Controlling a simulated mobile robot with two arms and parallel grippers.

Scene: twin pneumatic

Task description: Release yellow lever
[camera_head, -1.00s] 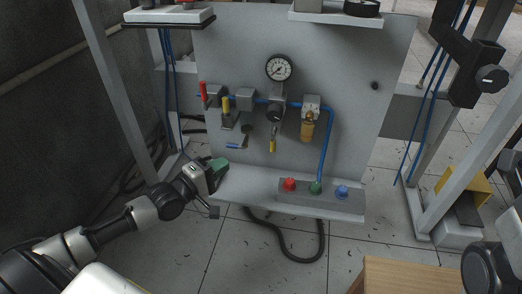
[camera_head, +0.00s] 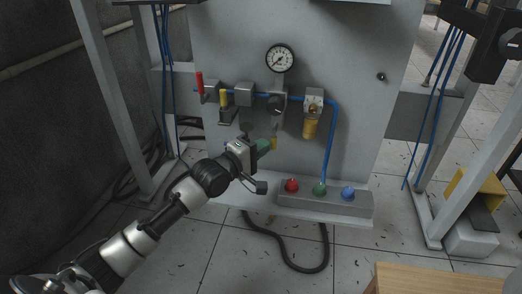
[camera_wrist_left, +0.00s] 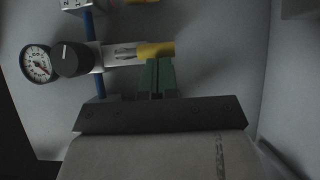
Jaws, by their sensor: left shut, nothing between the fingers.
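My right gripper is not in view.
The pressure gauge (camera_head: 280,58) and blue pipe (camera_head: 331,140) are on the panel, with an amber filter bowl (camera_head: 310,129) at the right. A grey box with red, green and blue buttons (camera_head: 320,189) sits on the ledge below. A wooden surface (camera_head: 440,280) is at the lower right.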

